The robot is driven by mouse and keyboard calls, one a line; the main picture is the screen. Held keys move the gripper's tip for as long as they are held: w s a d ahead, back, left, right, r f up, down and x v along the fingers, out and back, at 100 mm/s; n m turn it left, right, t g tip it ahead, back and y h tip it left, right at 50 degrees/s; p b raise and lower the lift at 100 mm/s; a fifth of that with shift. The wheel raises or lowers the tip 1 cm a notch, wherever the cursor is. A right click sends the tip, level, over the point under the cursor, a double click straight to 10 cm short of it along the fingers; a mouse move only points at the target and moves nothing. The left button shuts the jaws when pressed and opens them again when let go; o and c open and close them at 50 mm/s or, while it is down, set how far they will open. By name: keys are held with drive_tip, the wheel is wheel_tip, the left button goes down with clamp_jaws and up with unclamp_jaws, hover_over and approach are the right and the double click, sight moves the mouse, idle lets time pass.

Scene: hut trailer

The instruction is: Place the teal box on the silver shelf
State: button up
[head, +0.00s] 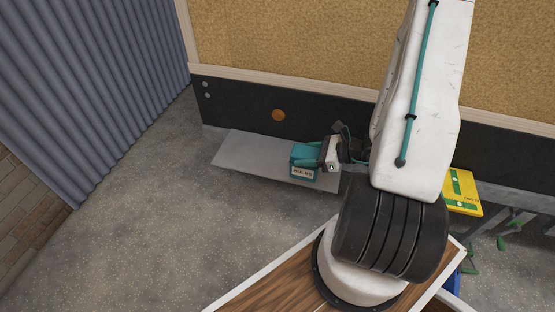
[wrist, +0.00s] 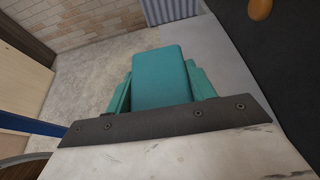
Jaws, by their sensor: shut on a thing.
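My gripper (head: 308,154) is shut on the teal box (head: 303,171), which has a pale label on its side. In the wrist view the teal box (wrist: 160,78) sits between the two teal fingers of my gripper (wrist: 160,85). The silver shelf (head: 245,152) is a flat grey ledge along the dark lower wall. The box overlaps the right part of the shelf in the head view. I cannot tell whether it touches the shelf. The shelf also shows at upper right of the box in the wrist view (wrist: 205,42).
The shelf's left part is bare. A yellow box (head: 463,193) lies to the right, beyond my arm, near green-tipped metal legs or hooks (head: 510,225). An orange knob (head: 278,115) is on the dark wall. Corrugated metal (head: 95,90) stands at left; the floor between is clear.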

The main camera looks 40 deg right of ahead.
drive_tip(key=shift+s+f, duration=0.1)
drive_tip(key=shift+s, duration=0.45)
drive_tip(key=w+f, duration=0.1)
drive_tip(key=w, duration=0.4)
drive_tip(key=w+f, duration=0.2)
drive_tip(key=w, duration=0.3)
drive_tip(key=w+f, duration=0.2)
drive_tip(key=w, duration=0.3)
drive_tip(key=shift+w+a+f, duration=0.1)
drive_tip(key=shift+w+a, duration=0.1)
drive_tip(key=shift+w, duration=0.1)
drive_tip(key=o, duration=1.1)
drive_tip(key=shift+c, duration=0.2)
